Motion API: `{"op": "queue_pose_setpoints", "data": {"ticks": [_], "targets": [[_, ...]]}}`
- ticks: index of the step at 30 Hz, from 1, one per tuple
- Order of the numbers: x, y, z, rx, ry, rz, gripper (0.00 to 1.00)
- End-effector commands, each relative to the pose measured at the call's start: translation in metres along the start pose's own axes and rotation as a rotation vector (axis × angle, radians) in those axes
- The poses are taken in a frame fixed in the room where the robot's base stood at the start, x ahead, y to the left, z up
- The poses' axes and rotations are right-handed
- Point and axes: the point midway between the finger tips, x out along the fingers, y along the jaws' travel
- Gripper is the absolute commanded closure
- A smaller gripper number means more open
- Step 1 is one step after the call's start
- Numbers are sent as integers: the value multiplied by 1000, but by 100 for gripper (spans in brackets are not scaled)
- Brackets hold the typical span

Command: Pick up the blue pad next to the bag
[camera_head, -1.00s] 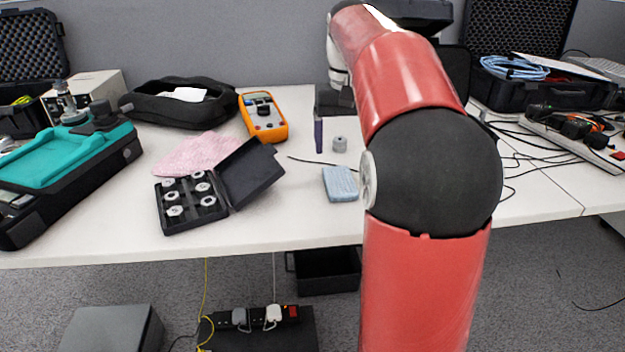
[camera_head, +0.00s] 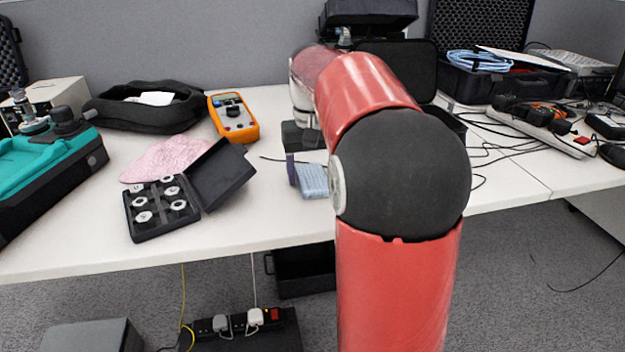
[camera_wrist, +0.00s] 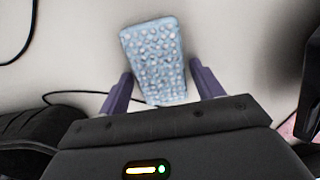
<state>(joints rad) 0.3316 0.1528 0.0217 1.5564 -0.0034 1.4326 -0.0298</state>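The blue pad (camera_head: 314,181) lies on the white table, partly hidden by my arm in the head view. In the wrist view the light blue, dotted pad (camera_wrist: 153,55) lies slightly tilted between my gripper's fingers. My gripper (camera_wrist: 161,72) is open, with one purple finger on each side of the pad's near part and gaps at both sides. I cannot tell its exact height above the table. In the head view one purple finger shows at the pad's left. A black soft bag (camera_head: 130,118) lies at the back left of the table.
An open black case of metal pieces (camera_head: 144,228) and a pink cloth (camera_head: 150,165) lie left of the pad. An orange multimeter (camera_head: 236,130) stands behind them. A thin black cable (camera_wrist: 75,93) runs beside my gripper. The table's front edge is close.

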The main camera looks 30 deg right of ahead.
Motion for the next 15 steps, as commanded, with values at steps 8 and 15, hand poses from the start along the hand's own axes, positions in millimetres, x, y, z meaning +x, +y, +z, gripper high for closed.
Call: {"op": "queue_pose_setpoints", "data": {"ticks": [8,15], "targets": [[0,0,0,0,0,0,68],[0,0,0,0,0,0,68]]}}
